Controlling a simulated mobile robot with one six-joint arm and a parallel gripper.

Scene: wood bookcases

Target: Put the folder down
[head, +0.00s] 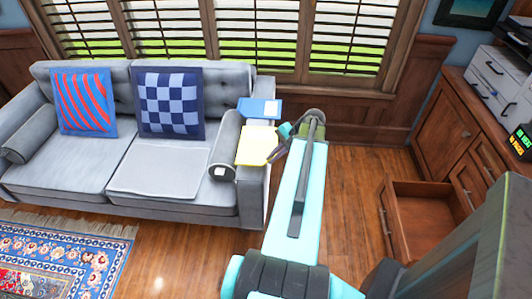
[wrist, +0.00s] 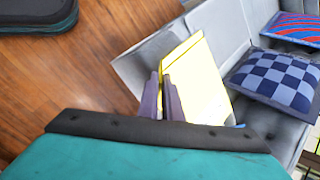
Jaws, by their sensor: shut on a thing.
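A pale yellow folder (head: 256,146) is in the head view at the sofa's right end, over the armrest and bolster. It also shows in the wrist view (wrist: 203,88), its near-left edge between my fingers. My gripper (head: 274,154) is at the folder's right edge and is shut on it; its two dark fingers (wrist: 162,95) stand close together in the wrist view. Whether the folder touches the sofa beneath it, I cannot tell.
The grey sofa (head: 75,180) holds a red-and-blue pillow (head: 84,102), a checked pillow (head: 168,103) and a grey bolster (head: 226,145). A blue flat item (head: 259,108) lies behind the folder. An open drawer (head: 425,207) juts out at right. Wood floor (head: 345,185) lies between.

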